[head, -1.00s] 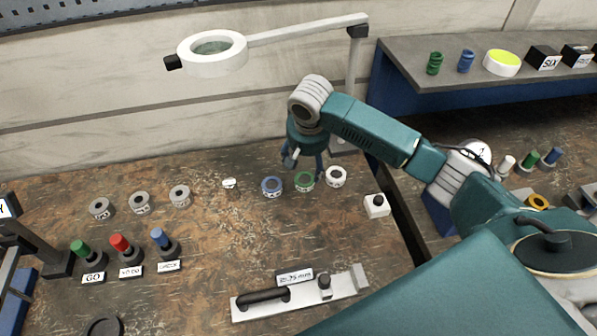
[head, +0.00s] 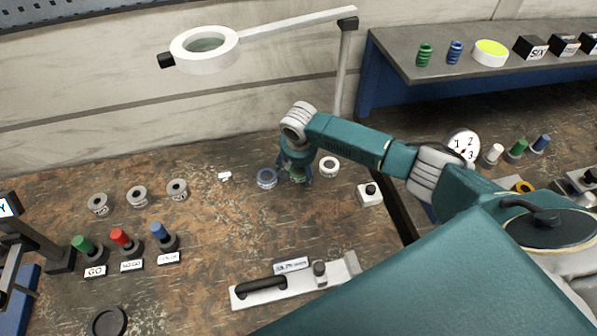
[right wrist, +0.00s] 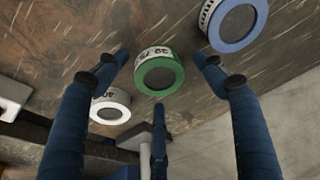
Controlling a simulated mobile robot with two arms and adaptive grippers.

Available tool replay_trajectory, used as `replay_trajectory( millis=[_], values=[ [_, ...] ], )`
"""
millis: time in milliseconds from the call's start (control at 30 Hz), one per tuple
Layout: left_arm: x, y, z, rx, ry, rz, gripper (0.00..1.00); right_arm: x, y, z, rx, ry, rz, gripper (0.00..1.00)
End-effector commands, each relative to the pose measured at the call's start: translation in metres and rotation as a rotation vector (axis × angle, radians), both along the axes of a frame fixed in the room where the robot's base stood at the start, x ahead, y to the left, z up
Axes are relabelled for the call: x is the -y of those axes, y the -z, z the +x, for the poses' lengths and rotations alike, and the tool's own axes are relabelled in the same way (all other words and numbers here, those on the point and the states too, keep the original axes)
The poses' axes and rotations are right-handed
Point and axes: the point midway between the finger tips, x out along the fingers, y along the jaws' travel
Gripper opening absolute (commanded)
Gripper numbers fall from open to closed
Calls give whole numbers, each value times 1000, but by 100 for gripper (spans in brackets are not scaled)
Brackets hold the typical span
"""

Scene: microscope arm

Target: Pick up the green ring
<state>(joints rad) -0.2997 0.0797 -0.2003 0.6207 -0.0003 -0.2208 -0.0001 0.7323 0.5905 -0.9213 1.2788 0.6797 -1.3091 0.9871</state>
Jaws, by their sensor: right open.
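The green ring (head: 298,180) stands on the bench, mostly hidden by my right gripper (head: 295,172) in the head view. In the right wrist view the green ring (right wrist: 180,72) shows a green face, a dark centre and a white side with lettering. My right gripper is open above it, its blue fingers spread around it with gaps between fingers and ring. I cannot tell how far the fingertips are above the bench. My left gripper is not in view.
A blue ring (head: 266,178) and a white ring (head: 329,167) stand close on either side. A white block with a black knob (head: 369,194) is to the right. A magnifier lamp (head: 204,50) overhangs the back. The bench in front is clear down to a gauge plate (head: 297,279).

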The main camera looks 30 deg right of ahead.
Motion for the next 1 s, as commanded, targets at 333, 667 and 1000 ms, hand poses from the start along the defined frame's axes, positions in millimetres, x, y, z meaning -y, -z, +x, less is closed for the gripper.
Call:
replay_trajectory(
  millis=[333, 667, 1000],
  values=[
    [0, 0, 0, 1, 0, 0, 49, 0, -1, 0, 0, 0, 0, 10],
    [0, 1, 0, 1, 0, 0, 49, 0, -5, 1, 2, 1, 0, 10],
    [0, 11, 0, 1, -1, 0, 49, 0, -57, 3, 9, 0, 2, 10]
  ],
)
